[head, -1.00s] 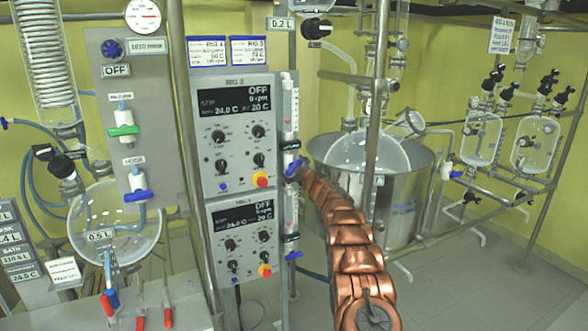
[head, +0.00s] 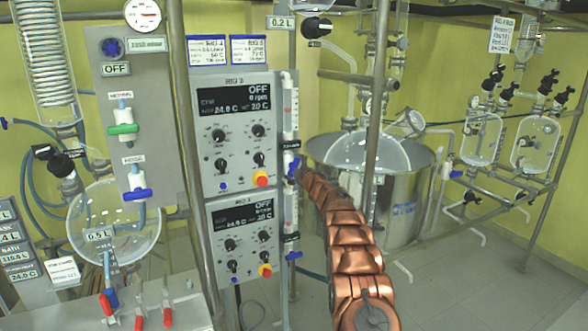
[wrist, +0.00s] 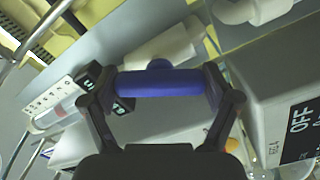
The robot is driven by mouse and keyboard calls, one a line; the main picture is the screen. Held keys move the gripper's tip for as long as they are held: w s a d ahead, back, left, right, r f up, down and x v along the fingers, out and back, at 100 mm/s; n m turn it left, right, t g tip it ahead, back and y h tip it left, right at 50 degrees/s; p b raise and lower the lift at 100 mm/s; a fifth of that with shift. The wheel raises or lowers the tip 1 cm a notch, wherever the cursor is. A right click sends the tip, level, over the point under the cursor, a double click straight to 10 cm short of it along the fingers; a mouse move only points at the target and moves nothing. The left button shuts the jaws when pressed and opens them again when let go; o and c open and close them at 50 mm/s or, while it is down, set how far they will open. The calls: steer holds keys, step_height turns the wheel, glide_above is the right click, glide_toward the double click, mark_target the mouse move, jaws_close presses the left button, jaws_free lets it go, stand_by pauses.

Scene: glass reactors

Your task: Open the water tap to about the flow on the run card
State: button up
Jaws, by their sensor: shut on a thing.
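The blue tap handle (head: 292,168) sits at the foot of the upper clear flow tube (head: 290,105), on the right edge of the upper control box. My gripper (head: 299,172) is at this handle, reaching up from the lower right. In the wrist view, the blue handle (wrist: 160,84) lies across between my gripper's two fingers (wrist: 160,92), one at each end. The flow tube with its scale shows at the left of the wrist view (wrist: 58,108). Its float level is too small to read. Two run cards (head: 207,51) (head: 248,50) hang above the box; their small print is unreadable.
The upper control box (head: 232,135) and the lower one (head: 240,240) show OFF. A second flow tube (head: 291,212) with a blue handle (head: 293,255) is below. A steel post (head: 377,130) and a large metal vessel (head: 410,200) stand to the right of the handle.

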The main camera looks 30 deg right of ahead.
steer(key=o, duration=0.9)
steer(key=shift+s, duration=0.2)
steer(key=shift+s+a, duration=0.15)
steer(key=shift+s, duration=1.8)
steer(key=shift+s+a, duration=0.15)
steer(key=shift+s, duration=1.75)
steer(key=shift+s+a, duration=0.15)
steer(key=shift+s, duration=1.8)
